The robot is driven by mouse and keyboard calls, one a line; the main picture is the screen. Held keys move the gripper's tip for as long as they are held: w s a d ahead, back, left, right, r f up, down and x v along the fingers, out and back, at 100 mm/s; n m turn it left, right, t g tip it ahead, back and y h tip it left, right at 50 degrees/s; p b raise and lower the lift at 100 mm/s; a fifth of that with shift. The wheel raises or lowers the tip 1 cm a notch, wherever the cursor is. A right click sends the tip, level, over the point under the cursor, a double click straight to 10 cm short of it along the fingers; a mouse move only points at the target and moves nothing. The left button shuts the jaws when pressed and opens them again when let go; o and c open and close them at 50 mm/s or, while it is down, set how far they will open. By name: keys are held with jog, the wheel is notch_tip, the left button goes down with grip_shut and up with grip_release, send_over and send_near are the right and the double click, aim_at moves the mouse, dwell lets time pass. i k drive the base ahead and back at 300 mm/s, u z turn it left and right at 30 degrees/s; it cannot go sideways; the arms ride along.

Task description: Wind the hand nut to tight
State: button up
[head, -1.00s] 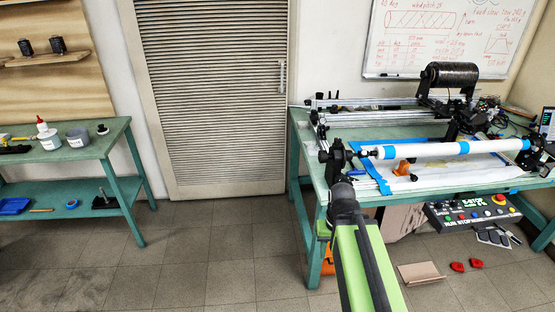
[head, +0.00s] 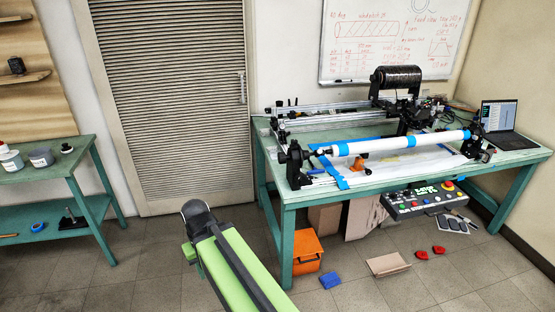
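The winding machine stands on a green bench on the right. Its white tube (head: 400,142) with blue bands lies level across the front, between a black end stand (head: 296,165) on the left and black fittings on the right. The hand nut is too small to pick out among these dark parts. My green and dark grey arm rises from the bottom middle, its rounded dark top in front of the bench's left side. My gripper does not show, so I cannot see whether it holds anything.
The green bench (head: 400,181) carries a laptop (head: 508,122) at right. An orange box (head: 308,252), a blue block (head: 330,281), a control panel (head: 425,198) and red pieces lie under or before it. A second green table (head: 60,204) stands left. Floor between them is clear.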

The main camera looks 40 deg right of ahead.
aim_at(282, 158)
jog(key=z, duration=0.05)
jog(key=i, duration=1)
jog(key=u, duration=0.05)
